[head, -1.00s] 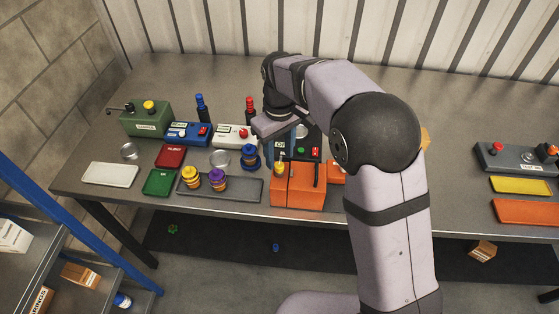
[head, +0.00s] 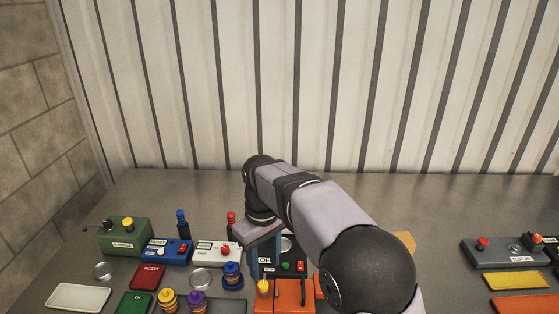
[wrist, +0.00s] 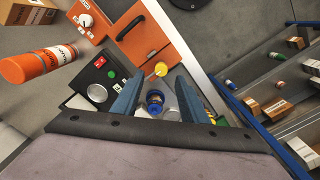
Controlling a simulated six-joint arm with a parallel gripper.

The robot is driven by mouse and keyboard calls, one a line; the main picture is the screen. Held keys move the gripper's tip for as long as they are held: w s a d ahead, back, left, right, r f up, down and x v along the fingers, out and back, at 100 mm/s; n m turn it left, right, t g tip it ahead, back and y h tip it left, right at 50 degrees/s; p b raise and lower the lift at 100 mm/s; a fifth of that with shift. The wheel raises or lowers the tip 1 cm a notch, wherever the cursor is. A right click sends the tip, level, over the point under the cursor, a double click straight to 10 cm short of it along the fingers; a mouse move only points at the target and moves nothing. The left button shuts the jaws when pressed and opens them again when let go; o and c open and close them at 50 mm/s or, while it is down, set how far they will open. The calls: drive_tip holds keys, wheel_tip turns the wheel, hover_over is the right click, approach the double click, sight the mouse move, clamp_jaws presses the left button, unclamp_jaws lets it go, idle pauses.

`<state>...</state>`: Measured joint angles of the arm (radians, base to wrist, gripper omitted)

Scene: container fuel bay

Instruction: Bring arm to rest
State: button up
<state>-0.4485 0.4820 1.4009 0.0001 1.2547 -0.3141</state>
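My arm reaches over the workbench in the head view, with my gripper (head: 262,245) pointing down near the black box (head: 291,268) with green and red buttons. In the wrist view my gripper (wrist: 158,78) shows two blue fingers spread apart, with nothing held between them. A blue spool-like part (wrist: 155,100) shows in the gap, on the bench below. The fingertips are beside the orange box with a yellow knob (wrist: 160,69).
Green (head: 124,237), blue (head: 167,251) and white (head: 215,252) boxes stand left. Trays (head: 78,297) lie in front. A grey box (head: 505,253) and a yellow tray (head: 520,280) are at right. An orange can (wrist: 40,64) shows in the wrist view. The bench's back strip is clear.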

drive_tip(key=s+d+f+m, duration=0.4)
drive_tip(key=s+d, duration=0.6)
drive_tip(key=s+d+f+m, duration=0.4)
drive_tip(key=s+d+f, duration=0.1)
drive_tip(key=s+d, duration=0.5)
drive_tip(key=shift+s+d+f+m, duration=0.15)
drive_tip(key=shift+d+m, duration=0.05)
drive_tip(key=shift+m, duration=0.2)
idle(1.9)
